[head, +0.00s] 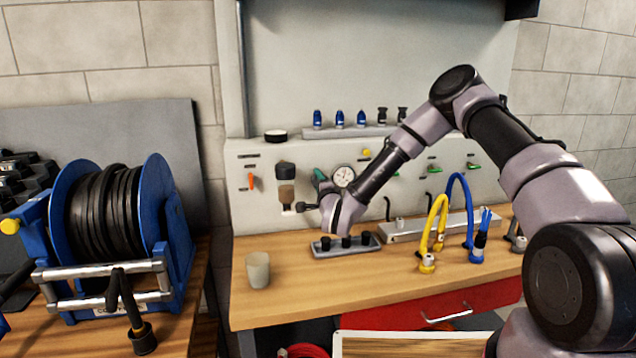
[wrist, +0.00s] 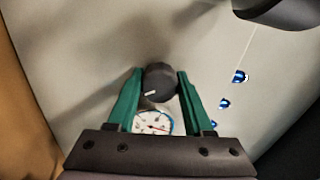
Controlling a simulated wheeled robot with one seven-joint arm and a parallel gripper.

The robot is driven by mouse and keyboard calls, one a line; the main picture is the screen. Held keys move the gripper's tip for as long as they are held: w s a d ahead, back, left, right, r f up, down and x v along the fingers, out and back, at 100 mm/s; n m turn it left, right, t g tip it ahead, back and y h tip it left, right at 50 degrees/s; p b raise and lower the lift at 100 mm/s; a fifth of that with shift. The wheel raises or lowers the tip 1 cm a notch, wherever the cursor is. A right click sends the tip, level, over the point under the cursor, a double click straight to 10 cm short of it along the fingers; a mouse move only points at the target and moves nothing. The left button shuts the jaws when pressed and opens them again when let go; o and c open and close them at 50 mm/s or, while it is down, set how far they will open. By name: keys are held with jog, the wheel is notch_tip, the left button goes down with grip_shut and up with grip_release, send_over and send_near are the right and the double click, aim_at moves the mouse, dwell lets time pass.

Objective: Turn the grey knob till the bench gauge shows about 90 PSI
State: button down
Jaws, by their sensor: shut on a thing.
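The grey knob (wrist: 161,80) is dark and round, with a short white mark, and sits on the pale panel in the wrist view. My gripper (wrist: 157,76) has its two green fingers on either side of the knob and is shut on it. The bench gauge (wrist: 152,123) shows just below the knob in the wrist view, partly cut off by my gripper's body. It has a white dial and a red needle, but its figures are too small to read. In the head view the gauge (head: 343,175) is beside my gripper (head: 319,178); the knob cannot be made out there.
A filter unit (head: 286,185) and an orange lever (head: 252,181) are left of the gauge on the panel. On the bench stand a cup (head: 258,271), a grey holder with black pieces (head: 322,250), and yellow (head: 438,225) and blue (head: 464,190) hoses. A hose reel (head: 160,230) stands left.

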jog(key=shift+f, duration=0.1)
dwell(0.3)
jog(key=shift+c, duration=1.5)
grip_release()
jog(key=v, duration=1)
jog(key=shift+s+d, duration=0.2)
jog(key=shift+s, duration=0.2)
